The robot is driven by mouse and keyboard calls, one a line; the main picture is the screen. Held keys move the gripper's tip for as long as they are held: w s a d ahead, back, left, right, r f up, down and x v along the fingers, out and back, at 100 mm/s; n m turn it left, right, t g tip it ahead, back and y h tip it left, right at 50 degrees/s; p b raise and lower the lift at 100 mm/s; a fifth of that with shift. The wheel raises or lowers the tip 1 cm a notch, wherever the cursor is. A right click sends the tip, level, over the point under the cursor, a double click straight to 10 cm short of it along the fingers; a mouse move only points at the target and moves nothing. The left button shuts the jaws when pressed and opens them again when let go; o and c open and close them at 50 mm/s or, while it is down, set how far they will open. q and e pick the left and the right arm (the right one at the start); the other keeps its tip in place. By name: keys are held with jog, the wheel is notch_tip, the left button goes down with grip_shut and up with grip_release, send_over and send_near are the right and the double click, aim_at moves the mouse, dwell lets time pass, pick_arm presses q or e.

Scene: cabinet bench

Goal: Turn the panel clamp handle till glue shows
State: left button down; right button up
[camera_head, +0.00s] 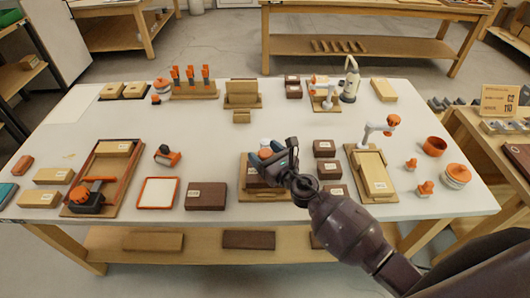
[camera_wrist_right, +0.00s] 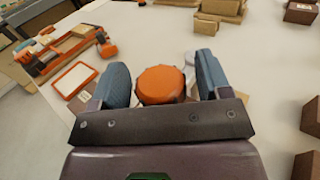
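The panel clamp (camera_head: 247,189) stands at the front middle of the white table, on a wooden base with dark brown boards, partly covered by my right arm. Its round orange handle (camera_wrist_right: 163,85) shows in the right wrist view, between the fingers of my right gripper (camera_wrist_right: 162,80). The blue-grey fingers are open, one on each side of the handle, with a narrow gap on each side. In the head view my right gripper (camera_head: 274,153) is over the clamp and hides the handle. No glue is visible at the boards. My left gripper is not in view.
A dark brown block (camera_head: 206,196) and an orange-rimmed tray (camera_head: 158,192) lie left of the clamp. Several small brown blocks (camera_head: 329,168) stand close to its right. A wooden board fixture (camera_head: 370,174) is further right. The table middle behind is mostly clear.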

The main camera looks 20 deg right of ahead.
jog(key=shift+s+d, duration=0.1)
jog(key=shift+s, duration=0.05)
jog(key=v, duration=1)
jog(key=shift+s+b, duration=0.25)
jog(key=shift+b, duration=0.2)
jog(key=shift+r, duration=0.1)
dwell(1.1)
jog(key=shift+w, duration=0.1)
